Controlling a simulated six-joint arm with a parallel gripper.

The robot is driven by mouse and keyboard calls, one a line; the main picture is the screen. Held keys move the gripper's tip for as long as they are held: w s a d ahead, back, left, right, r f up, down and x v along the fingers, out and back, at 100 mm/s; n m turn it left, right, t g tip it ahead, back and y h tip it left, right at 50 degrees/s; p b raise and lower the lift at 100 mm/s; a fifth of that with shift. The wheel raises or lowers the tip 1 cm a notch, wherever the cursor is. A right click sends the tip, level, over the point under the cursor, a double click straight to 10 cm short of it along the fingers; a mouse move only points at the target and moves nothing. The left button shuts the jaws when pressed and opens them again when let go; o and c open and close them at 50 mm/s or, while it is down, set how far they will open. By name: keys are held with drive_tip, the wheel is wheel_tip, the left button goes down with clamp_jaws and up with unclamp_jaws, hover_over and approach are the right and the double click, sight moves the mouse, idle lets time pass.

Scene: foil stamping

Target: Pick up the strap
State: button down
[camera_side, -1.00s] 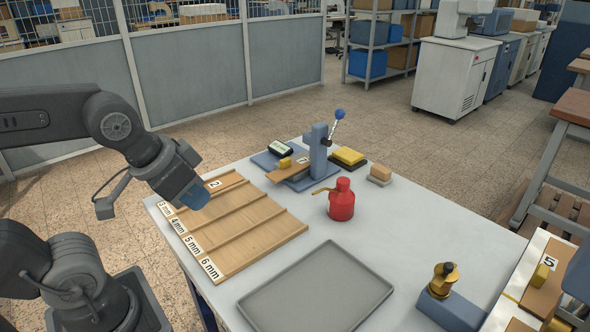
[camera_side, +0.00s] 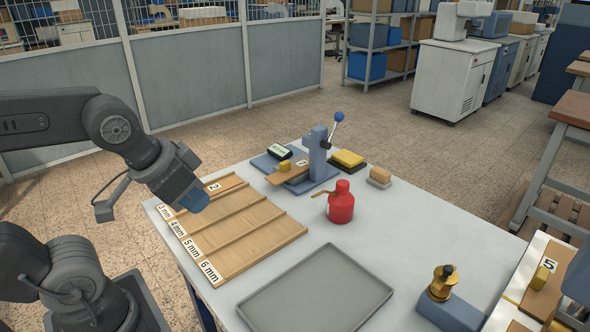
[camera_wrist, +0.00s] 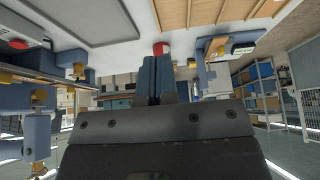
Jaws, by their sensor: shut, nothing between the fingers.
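A tan strap with a white "2" label (camera_side: 225,183) lies in the far lane of the wooden rack (camera_side: 250,244), by the "3 mm" mark. Another tan strap (camera_side: 273,178) lies in the blue press (camera_side: 318,155), with a small yellow block on it. A third strap labelled "5" (camera_side: 538,300) lies at the right edge. My gripper (camera_side: 196,201) is shut and empty, above the rack's left side near the first strap. Its blue fingers (camera_wrist: 157,78) are together in the wrist view. I cannot tell its exact height above the rack.
A red bottle (camera_side: 341,206) stands mid-table beside the press. An empty grey tray (camera_side: 316,291) lies in front of it. A blue block with a brass fitting (camera_side: 449,312) is at the front right.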

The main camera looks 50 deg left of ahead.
drive_tip(key=c, duration=1.9)
unclamp_jaws()
drive_tip(key=o, duration=0.9)
drive_tip(key=w+a+r+g, duration=0.25)
drive_tip(key=w+r, duration=0.25)
drive_tip(key=w, duration=0.4)
drive_tip(key=g, duration=0.3)
hover_over(282, 163)
drive_tip(key=f, duration=1.3)
drive_tip(key=shift+a, duration=0.4)
drive_tip(key=shift+d+f, duration=0.2)
drive_tip(key=shift+f, duration=1.25)
drive_tip(key=shift+d+f, duration=0.15)
drive_tip(key=shift+f, duration=1.25)
